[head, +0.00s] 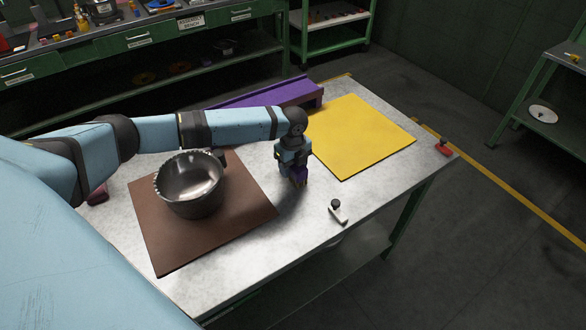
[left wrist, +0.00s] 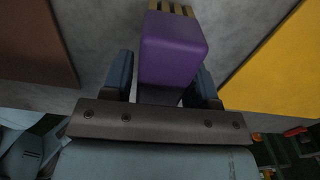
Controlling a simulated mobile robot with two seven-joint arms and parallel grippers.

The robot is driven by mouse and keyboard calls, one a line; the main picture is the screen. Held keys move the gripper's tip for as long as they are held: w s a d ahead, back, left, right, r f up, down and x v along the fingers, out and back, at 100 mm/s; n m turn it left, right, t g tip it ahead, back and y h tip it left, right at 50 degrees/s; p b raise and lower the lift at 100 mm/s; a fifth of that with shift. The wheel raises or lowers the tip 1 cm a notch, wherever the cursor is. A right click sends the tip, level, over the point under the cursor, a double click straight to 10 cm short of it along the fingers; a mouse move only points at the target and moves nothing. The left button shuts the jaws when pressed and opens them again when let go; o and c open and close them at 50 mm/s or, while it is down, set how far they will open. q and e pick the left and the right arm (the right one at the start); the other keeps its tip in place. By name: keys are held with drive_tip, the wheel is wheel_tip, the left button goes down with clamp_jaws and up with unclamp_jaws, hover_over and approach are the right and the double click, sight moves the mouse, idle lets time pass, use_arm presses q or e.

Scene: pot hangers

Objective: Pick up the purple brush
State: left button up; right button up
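The purple brush (left wrist: 172,50) shows large in the left wrist view, with pale bristles at its far end (left wrist: 170,9). In the head view only a small purple part of it (head: 300,174) shows at my left gripper (head: 299,181), low over the grey table. In the left wrist view the blue fingers of my left gripper (left wrist: 161,85) stand on both sides of the brush. I cannot tell whether both fingers touch it. My right gripper is not in view.
A metal pot (head: 190,186) sits on a brown mat (head: 160,243) left of my gripper. A yellow mat (head: 360,135) lies to the right. A purple rack (head: 262,96) is at the table's back edge. A small black-knobbed piece (head: 338,212) and a red item (head: 446,148) lie near the edge.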

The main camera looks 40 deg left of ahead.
use_arm(q)
drive_tip(key=c, duration=0.6)
wheel_tip(320, 180, up, 20)
drive_tip(key=shift+p, duration=0.35)
